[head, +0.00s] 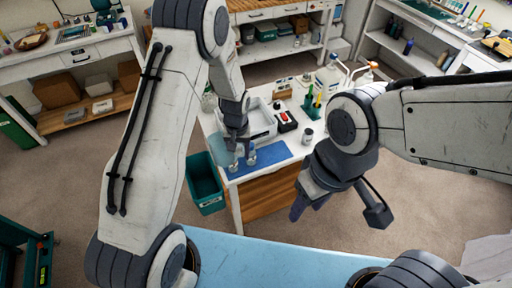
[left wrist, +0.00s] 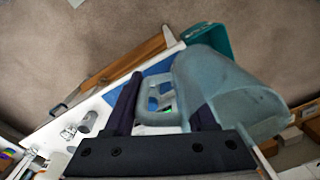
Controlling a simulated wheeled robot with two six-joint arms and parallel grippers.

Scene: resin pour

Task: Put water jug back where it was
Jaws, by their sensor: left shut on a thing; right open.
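The water jug (left wrist: 235,90) is a translucent grey-blue vessel with a loop handle. In the left wrist view the handle lies between the two dark fingers of my left gripper (left wrist: 165,100), which is shut on it. In the head view my left gripper (head: 238,138) is over the front left of the white worktable (head: 224,118), and the jug (head: 222,150) shows partly behind it. I cannot tell whether the jug touches the table. My right gripper (head: 338,205) is open and empty, in front of the table and to its right.
A blue mat (head: 272,160) lies at the table's front, with small clear cups (head: 252,158) on it. A white tray (head: 262,122), a grey can (head: 307,136) and green bottles (head: 308,100) stand behind. A teal bin (head: 204,185) stands left of the table.

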